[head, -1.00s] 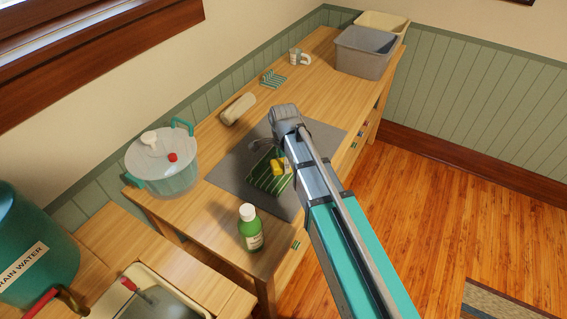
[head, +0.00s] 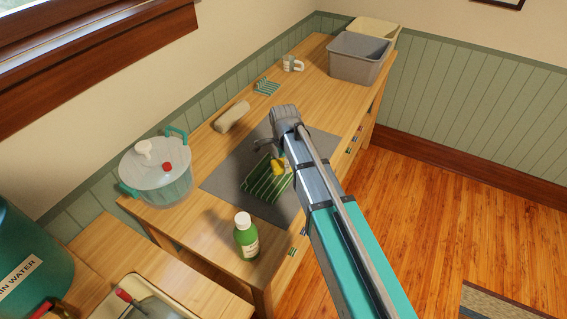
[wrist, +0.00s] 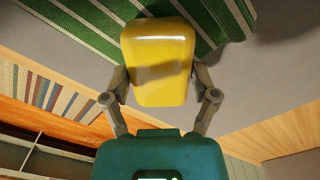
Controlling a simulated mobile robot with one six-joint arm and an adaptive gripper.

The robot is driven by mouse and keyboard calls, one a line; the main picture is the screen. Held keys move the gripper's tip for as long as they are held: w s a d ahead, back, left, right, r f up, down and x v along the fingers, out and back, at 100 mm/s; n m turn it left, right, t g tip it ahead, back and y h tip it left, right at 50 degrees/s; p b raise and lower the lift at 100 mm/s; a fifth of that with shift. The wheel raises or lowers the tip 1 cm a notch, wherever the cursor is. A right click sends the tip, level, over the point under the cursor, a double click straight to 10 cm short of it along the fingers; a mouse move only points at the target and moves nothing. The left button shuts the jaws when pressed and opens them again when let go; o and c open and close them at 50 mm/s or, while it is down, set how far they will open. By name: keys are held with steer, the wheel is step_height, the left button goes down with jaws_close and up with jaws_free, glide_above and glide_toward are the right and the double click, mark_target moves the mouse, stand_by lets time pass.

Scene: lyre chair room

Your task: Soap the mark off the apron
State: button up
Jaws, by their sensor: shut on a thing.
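The apron is a green cloth with pale stripes (head: 266,183), lying on a grey mat (head: 225,172) on the wooden table. It also shows at the top of the wrist view (wrist: 80,27). My gripper (wrist: 160,88) is shut on a yellow block (wrist: 158,60), likely the soap, held between its two fingers. In the head view the yellow block (head: 279,168) is partly hidden by my arm and sits over the apron's upper right part. I cannot tell whether it touches the cloth. No mark shows on the visible part of the apron.
A green bottle (head: 246,238) stands near the table's front edge. A clear lidded tub (head: 160,185), a beige roll (head: 232,117), a teal rack (head: 266,87), a mug (head: 292,63) and a grey bin (head: 357,60) stand along the table (head: 215,220).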

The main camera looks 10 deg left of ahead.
steer(key=shift+r, duration=0.15)
step_height(320, 180, up, 6)
steer(key=p, duration=0.6)
stand_by(0.4)
steer(key=shift+r+p, duration=1.4)
steer(key=shift+p, duration=0.15)
steer(key=shift+s, duration=0.1)
